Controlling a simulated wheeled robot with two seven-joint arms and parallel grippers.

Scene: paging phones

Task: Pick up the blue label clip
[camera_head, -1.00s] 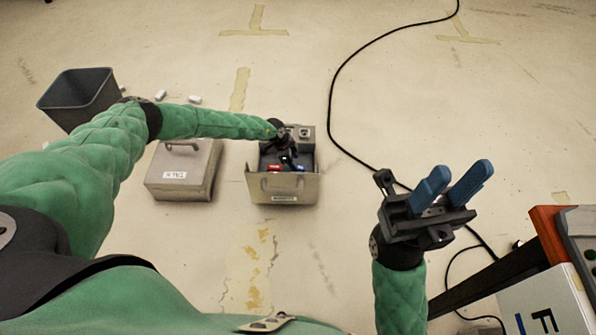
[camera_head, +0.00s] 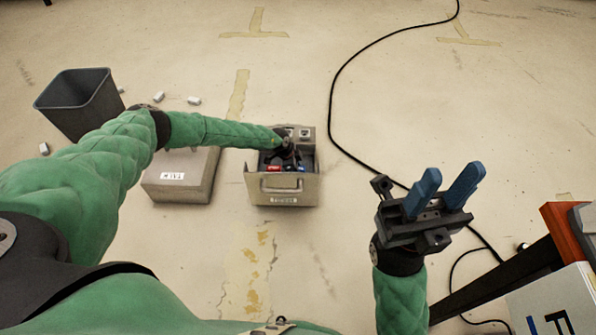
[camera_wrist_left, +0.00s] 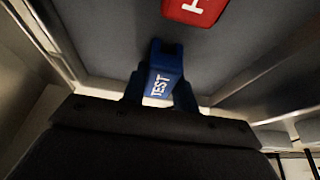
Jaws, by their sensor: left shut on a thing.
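The blue label clip (camera_wrist_left: 160,75), marked TEST, shows in the left wrist view between the fingers of my left gripper (camera_wrist_left: 160,92). The gripper is shut on it, inside an open grey box. In the head view my left gripper (camera_head: 287,158) reaches down into the box (camera_head: 268,198), and the blue clip shows as a small spot (camera_head: 302,168) at its right. A red clip (camera_head: 274,168) lies in the same box, and it also shows at the top of the wrist view (camera_wrist_left: 195,8). My right gripper (camera_head: 443,192), with blue fingers, is open and empty, well right of the box.
A closed grey box (camera_head: 178,190) stands left of the open one. A dark bin (camera_head: 78,100) stands at the far left, with several small white pieces near it. A black cable (camera_head: 333,95) crosses the floor. A white panel (camera_head: 555,305) is at the lower right.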

